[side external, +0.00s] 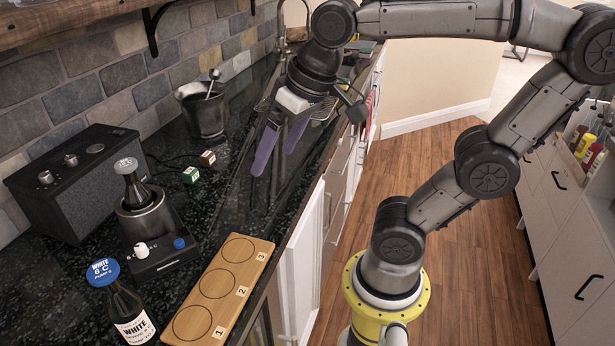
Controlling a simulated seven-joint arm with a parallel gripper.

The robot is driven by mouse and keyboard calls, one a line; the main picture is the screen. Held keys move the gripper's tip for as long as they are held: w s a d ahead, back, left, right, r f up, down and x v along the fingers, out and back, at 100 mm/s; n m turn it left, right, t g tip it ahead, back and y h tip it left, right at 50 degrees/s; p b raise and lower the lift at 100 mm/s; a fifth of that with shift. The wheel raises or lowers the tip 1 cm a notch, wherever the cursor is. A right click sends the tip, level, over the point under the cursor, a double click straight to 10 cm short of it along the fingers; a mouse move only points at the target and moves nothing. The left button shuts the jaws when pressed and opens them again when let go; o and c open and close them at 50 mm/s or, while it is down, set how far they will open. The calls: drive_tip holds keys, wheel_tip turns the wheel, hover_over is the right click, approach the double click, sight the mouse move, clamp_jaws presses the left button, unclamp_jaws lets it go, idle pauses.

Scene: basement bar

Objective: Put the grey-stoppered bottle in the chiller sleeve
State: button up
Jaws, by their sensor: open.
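A dark bottle with a grey stopper (127,168) stands upright in a metal chiller sleeve (148,222). Its neck and shoulder show above the rim, and its lower part is hidden inside the sleeve. My gripper (276,153) is open and empty, with its two purple fingers pointing down over the counter. It is well to the right of the sleeve and further back, apart from the bottle.
A blue-capped bottle (122,305) with a white label stands in front. A wooden board (222,288) with three numbered circles lies bare beside it. A black unit (166,256) with white and blue knobs, a speaker (70,185) and an ice bucket (205,112) stand nearby.

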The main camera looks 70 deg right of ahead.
drive_tip(key=s+f+n, duration=0.2)
drive_tip(key=s+f, duration=0.3)
drive_tip(key=shift+d+n+t, duration=0.25)
drive_tip(key=shift+n+t, duration=0.05)
drive_tip(key=shift+t, duration=0.1)
idle(1.6)
